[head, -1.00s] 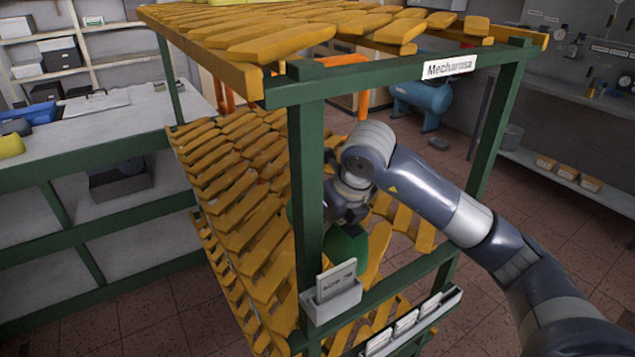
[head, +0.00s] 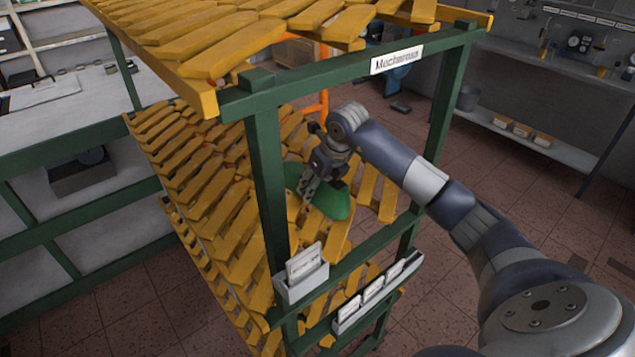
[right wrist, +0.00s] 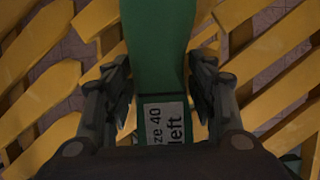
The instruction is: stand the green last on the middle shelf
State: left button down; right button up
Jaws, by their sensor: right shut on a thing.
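The green last (head: 327,200) is inside the rack at the level of the middle shelf (head: 225,210), whose deck is yellow lasts laid like slats. My right gripper (head: 312,186) reaches in through the rack's open end and is shut on the last. In the right wrist view the two fingers are on either side of the green last (right wrist: 162,50), by a label reading "ze 40 left". The yellow shelf pieces lie close behind it. I cannot tell whether the last touches the shelf. My left gripper is not in view.
A green post (head: 268,190) and a top beam with a "Mecharosa" sign (head: 397,59) frame the rack's end. Card holders (head: 301,277) sit on the lower rail. The top shelf (head: 200,50) of yellow lasts is overhead. A grey workbench (head: 60,110) stands at left.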

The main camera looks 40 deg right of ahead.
aim_at(330, 181)
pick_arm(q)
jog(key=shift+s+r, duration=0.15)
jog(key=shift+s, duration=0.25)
pick_arm(e)
jog(key=shift+f, duration=0.2)
jog(key=o, duration=1.6)
jog(key=shift+f, duration=0.1)
jog(key=shift+c, duration=0.2)
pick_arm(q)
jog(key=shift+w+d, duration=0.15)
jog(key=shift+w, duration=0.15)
pick_arm(e)
jog(key=shift+s+r, duration=0.15)
jog(key=shift+r, duration=0.4)
jog(key=b+v, duration=0.2)
jog(key=v, duration=0.9)
jog(key=shift+s+b, duration=0.1)
jog(key=shift+b, duration=0.25)
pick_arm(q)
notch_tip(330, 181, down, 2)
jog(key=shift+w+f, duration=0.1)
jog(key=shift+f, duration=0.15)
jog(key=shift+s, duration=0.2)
pick_arm(e)
jog(key=shift+s+f, duration=0.1)
jog(key=shift+f, duration=0.05)
